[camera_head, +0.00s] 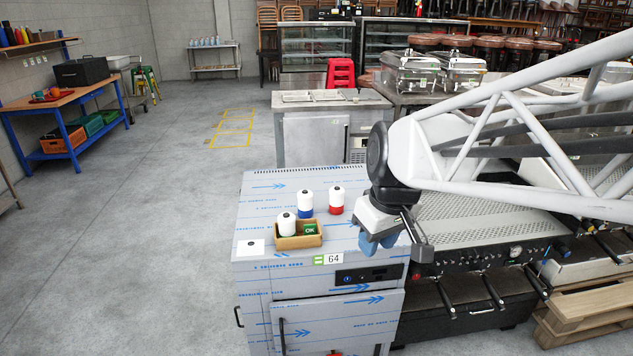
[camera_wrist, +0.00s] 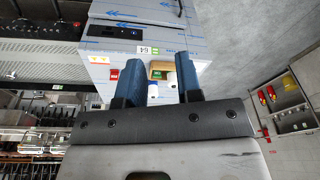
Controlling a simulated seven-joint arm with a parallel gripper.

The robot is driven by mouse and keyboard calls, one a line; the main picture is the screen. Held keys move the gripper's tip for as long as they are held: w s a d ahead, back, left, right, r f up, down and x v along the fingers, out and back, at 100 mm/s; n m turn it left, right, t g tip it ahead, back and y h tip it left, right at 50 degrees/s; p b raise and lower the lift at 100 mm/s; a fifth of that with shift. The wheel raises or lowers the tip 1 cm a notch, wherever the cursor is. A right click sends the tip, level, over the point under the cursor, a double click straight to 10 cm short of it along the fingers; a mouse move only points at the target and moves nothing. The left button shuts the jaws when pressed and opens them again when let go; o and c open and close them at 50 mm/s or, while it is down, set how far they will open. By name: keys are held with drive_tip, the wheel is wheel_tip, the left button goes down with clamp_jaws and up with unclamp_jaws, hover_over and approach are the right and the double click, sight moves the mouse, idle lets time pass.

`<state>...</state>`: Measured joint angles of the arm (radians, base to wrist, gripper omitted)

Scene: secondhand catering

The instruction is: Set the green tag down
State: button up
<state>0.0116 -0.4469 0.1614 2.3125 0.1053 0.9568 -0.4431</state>
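The green tag (camera_head: 310,229), marked OK, is in a small wooden tray (camera_head: 299,242) on top of the film-covered steel cabinet. In the wrist view a small green patch (camera_wrist: 156,74), likely the tag, shows between the fingers. A white bottle (camera_head: 287,225) stands in the tray's left part. My gripper (camera_head: 377,244), with blue fingers, is at the right edge of the cabinet top, right of the tray and apart from it. In the wrist view its two fingers (camera_wrist: 159,70) are spread, with nothing held between them.
A bottle with a blue base (camera_head: 305,204) and one with a red base (camera_head: 336,201) stand behind the tray. A white square card (camera_head: 250,247) with a dark spot lies left of the tray. A grill (camera_head: 485,225) stands right of the cabinet. The cabinet top's back left is clear.

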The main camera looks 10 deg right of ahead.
drive_tip(key=s+d+f+m+h, duration=0.1)
drive_tip(key=s+m, duration=0.3)
drive_tip(key=s, duration=0.8)
drive_tip(key=shift+d+f+m+t, duration=0.2)
drive_tip(key=shift+f+m+t, duration=0.15)
drive_tip(key=shift+f, duration=0.25)
